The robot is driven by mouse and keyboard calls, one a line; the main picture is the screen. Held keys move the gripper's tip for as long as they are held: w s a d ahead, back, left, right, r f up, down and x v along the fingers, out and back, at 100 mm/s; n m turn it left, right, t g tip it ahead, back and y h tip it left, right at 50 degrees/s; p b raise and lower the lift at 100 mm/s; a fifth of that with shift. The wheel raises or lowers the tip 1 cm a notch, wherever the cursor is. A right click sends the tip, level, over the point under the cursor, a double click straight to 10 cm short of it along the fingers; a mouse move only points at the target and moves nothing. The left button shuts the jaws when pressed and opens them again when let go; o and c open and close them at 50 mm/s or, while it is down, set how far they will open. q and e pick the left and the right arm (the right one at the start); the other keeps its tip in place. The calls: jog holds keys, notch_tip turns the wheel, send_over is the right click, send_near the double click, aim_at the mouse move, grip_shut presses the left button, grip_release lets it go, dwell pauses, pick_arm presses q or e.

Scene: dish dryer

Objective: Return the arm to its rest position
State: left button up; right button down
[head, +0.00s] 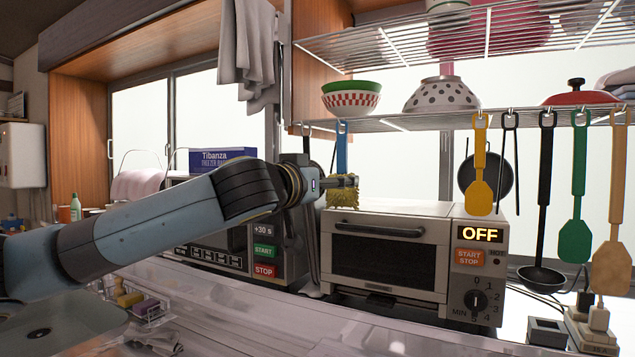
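My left arm comes in from the left and stretches across the middle of the head view. Its gripper (349,182) is at the far end, pointing right, level with the top of the toaster oven. It is seen from the side and is small, so I cannot tell whether its fingers are open or shut. A blue-handled brush (342,150) with a yellow head hangs from the rack right by the gripper, partly hidden by it. I cannot tell whether they touch. My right gripper is not in view.
The toaster oven (390,252), reading OFF, stands below and right of the gripper. A microwave (265,250) is behind the arm. A wire rack (420,122) holds bowls above, with utensils like a yellow spatula (480,170) hanging. A sink (60,325) is at lower left.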

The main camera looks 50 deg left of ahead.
pick_arm(q)
jog(key=shift+v, duration=2.4)
